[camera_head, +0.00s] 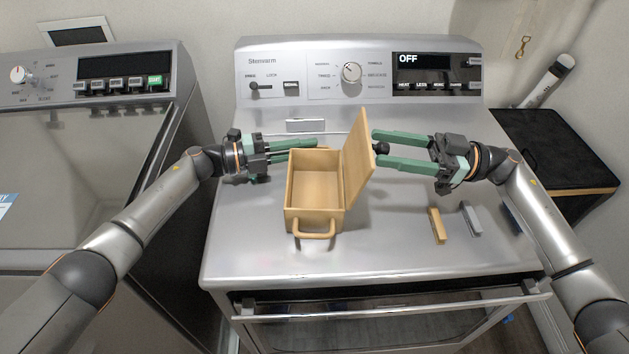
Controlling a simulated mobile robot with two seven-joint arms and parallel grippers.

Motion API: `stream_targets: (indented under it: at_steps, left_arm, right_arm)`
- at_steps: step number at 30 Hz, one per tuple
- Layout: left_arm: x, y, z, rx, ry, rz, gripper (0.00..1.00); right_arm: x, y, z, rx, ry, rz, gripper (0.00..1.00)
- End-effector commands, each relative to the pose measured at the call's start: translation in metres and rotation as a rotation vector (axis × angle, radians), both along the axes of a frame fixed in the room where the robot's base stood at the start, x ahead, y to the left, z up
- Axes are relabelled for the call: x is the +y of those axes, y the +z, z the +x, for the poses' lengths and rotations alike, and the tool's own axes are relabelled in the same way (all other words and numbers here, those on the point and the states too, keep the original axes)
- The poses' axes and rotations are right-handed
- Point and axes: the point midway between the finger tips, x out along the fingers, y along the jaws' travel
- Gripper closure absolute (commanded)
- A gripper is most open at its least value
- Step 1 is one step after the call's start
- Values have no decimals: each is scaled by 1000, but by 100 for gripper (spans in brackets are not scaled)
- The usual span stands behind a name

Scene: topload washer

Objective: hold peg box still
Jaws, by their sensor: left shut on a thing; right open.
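The wooden peg box (315,218) stands on the silver machine top with its front loop handle (314,234) toward me. Its lid (358,155) is raised, tilted slightly right, and the inside looks empty. My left gripper (308,149) is shut on the box at its back left; the exact grip spot is partly hidden. My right gripper (378,147) is open at the lid's right side, its green fingers above and below a black knob (382,148). I cannot tell whether they touch it.
A tan block (437,226) and a grey block (471,218) lie on the machine top (260,250) to the right of the box. A control panel (358,72) rises behind. The front of the top is clear. Another machine (75,150) stands at left.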

Motion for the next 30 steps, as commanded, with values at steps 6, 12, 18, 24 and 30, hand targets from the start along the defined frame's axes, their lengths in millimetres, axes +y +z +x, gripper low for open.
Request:
stream_targets:
  at_steps: [6,12,18,24,30]
  left_arm:
    - [0,0,0,1,-1,1,100]
    - [0,0,0,1,-2,-1,100]
    - [0,0,-1,1,-2,-1,100]
    - [-1,0,-1,1,-2,0,100]
    - [-1,0,-1,1,-2,0,74]
  right_arm:
    - [-20,-4,-1,2,-3,-3,36]
    - [-54,-10,-3,2,-3,-3,36]
    - [-72,-13,-5,0,-1,-1,36]
    - [-74,-13,-5,-1,1,0,36]
    - [-74,-13,-5,-1,0,0,36]
